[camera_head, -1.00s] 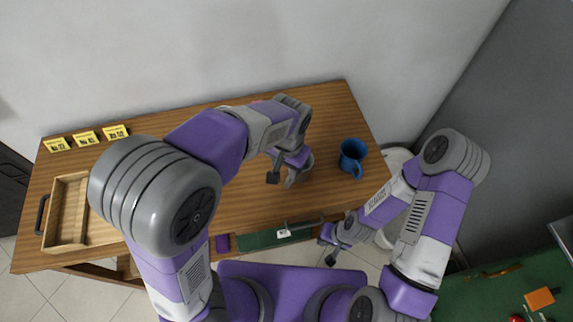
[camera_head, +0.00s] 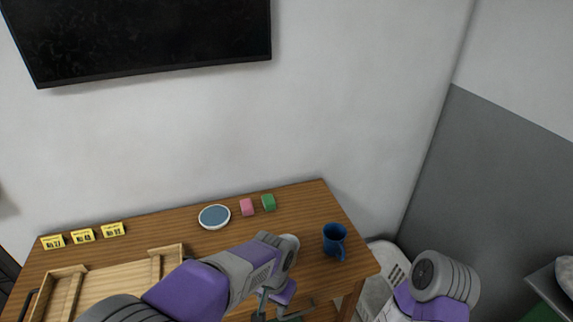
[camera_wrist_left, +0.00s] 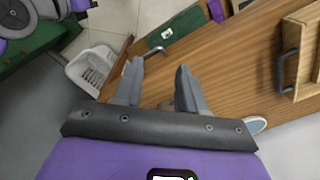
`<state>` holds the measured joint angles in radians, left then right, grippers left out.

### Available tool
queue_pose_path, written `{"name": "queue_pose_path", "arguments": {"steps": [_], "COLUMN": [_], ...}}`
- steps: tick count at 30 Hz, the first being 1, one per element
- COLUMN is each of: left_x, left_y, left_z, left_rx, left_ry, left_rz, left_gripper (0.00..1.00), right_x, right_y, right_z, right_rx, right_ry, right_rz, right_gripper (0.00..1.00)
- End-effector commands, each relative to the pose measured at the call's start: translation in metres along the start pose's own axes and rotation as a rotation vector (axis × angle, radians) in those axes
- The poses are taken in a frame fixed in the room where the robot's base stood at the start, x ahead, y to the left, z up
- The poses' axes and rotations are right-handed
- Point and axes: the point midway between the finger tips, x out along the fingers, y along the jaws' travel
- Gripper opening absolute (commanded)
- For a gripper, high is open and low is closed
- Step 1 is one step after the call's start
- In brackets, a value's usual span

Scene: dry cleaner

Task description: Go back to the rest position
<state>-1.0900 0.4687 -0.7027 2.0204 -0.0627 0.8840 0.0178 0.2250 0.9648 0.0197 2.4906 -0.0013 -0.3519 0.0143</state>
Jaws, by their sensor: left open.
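My left gripper (camera_head: 283,306) is low in the head view, over the front part of the wooden table (camera_head: 312,212). In the left wrist view its two fingers (camera_wrist_left: 160,78) stand apart with nothing held between them. My left arm comes in from the bottom left and crosses over the table. My right arm shows only as a grey and purple joint at the bottom right of the head view; its gripper is out of view.
A blue mug (camera_head: 334,240) stands right of my left wrist. A wooden tray (camera_head: 75,292) and yellow cards (camera_head: 83,235) are at left. A screen (camera_head: 150,35) hangs above.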

Motion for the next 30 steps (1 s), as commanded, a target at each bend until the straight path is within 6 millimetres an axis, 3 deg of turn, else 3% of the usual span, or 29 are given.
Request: {"name": "queue_pose_path", "arguments": {"steps": [14,19,24,30], "left_x": [0.113,0.176,0.232,0.27], "left_y": [-0.033,-0.041,-0.036,-0.018], "left_z": [0.015,0.043,0.079,0.113], "left_rx": [-0.139,-0.241,-0.375,-0.549], "left_ry": [-0.022,-0.031,-0.022,0.012], "left_rz": [0.059,0.123,0.214,0.318], "left_gripper": [0.41,0.41,0.41,0.41], "right_x": [0.0,0.0,0.0,0.0], "right_y": [0.0,0.0,0.0,0.0], "right_z": [0.0,0.0,0.0,0.0], "right_rx": [0.0,0.0,0.0,0.0], "right_ry": [0.0,0.0,0.001,0.0], "right_rz": [0.0,0.0,0.0,0.0], "right_gripper": [0.0,0.0,0.0,0.0]}}
